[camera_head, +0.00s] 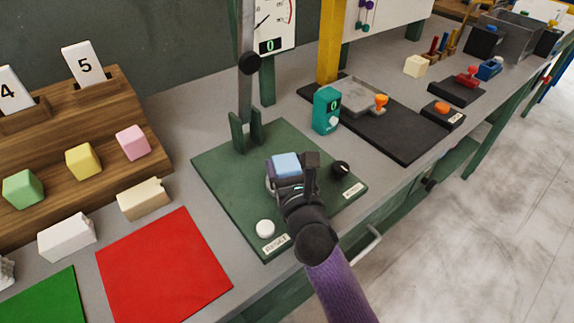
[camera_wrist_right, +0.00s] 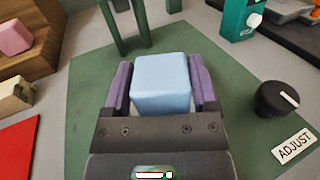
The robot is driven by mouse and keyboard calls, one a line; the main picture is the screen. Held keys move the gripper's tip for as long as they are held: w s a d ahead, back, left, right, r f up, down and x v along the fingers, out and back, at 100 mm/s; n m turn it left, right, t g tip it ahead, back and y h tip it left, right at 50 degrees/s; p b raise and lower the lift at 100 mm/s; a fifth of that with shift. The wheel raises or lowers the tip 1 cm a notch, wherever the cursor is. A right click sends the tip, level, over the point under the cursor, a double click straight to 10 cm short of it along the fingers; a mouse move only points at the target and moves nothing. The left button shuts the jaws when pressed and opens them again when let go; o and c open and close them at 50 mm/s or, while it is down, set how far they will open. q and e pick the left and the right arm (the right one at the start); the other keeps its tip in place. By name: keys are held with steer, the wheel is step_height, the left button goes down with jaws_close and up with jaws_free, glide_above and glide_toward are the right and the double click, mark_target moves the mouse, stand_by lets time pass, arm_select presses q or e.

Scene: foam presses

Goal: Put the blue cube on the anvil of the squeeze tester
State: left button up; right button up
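The blue cube (camera_head: 286,164) is between the purple fingers of my right gripper (camera_head: 288,171). In the right wrist view the cube (camera_wrist_right: 161,84) sits upright, with the fingers (camera_wrist_right: 161,88) against its two sides. It is over the middle of the squeeze tester's green base (camera_head: 222,163). A bit of pale, rounded metal shows low beside the gripper, perhaps the anvil; cube and gripper hide most of it. I cannot tell whether the cube touches it. My left gripper is not in view.
The tester has green posts (camera_head: 237,133), a grey upright bar (camera_head: 246,90), a dial (camera_head: 276,24), a black knob (camera_head: 340,169) and a white reset button (camera_head: 265,228). A teal device (camera_head: 326,110) stands to the right. A red mat (camera_head: 165,268) and wooden cube rack (camera_head: 120,117) are left.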

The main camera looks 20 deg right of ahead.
mark_target(289, 172)
steer(key=shift+o, duration=1.3)
steer(key=shift+r, duration=0.15)
steer(key=shift+s, duration=0.3)
steer(key=s+p, duration=0.1)
steer(key=s, duration=0.5)
steer(key=shift+a, duration=0.15)
steer(key=shift+s, duration=0.5)
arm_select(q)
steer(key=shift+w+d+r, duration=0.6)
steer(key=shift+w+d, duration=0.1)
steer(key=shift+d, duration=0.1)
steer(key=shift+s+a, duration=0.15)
